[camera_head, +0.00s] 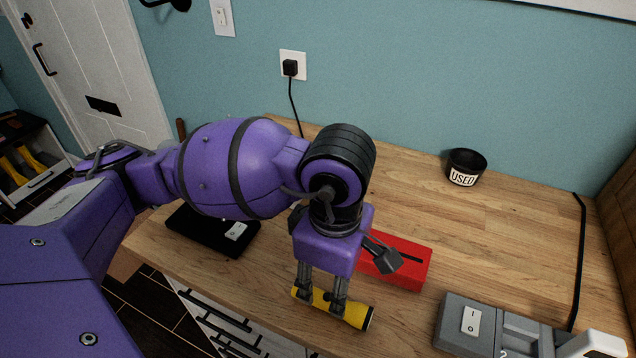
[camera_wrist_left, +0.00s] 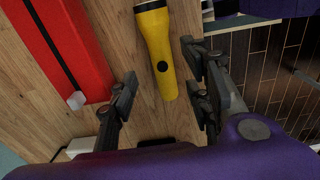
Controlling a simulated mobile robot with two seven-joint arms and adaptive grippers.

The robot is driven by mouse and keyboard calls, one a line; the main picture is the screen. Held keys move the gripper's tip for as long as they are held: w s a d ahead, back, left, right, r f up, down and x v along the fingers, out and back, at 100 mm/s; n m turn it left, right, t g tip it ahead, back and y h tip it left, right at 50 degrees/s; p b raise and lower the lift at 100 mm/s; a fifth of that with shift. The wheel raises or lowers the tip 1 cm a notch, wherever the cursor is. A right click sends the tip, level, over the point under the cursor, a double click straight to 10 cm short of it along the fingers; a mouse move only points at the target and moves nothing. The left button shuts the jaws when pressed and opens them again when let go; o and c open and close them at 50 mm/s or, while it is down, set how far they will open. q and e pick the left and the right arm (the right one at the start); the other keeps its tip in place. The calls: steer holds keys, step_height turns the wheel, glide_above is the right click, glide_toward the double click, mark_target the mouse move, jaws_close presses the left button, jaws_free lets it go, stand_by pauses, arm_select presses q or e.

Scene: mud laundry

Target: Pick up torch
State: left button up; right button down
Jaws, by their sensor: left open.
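The yellow torch (camera_head: 352,312) with a black end lies on the wooden counter near its front edge. In the left wrist view the torch (camera_wrist_left: 158,50) lies lengthwise, and its near end reaches toward the gap between the fingers. My left gripper (camera_head: 320,296) is over the torch in the head view, and its fingers hide part of it. In the left wrist view the left gripper (camera_wrist_left: 162,88) is open, with a finger on each side of the torch's line and a gap to each. I cannot tell the gripper's height above the counter.
A red slotted box (camera_head: 408,264) lies just behind the torch. A black device (camera_head: 205,232) with a switch sits left on the counter (camera_head: 440,215). A grey device (camera_head: 470,322) is at front right. A black cup marked USED (camera_head: 464,168) stands at the back.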

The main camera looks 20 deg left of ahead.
mark_target(328, 295)
arm_select(q)
step_height(328, 295, down, 6)
steer(key=shift+s+a+r, duration=0.1)
steer(key=shift+s+a, duration=0.05)
jaws_close()
stand_by(0.4)
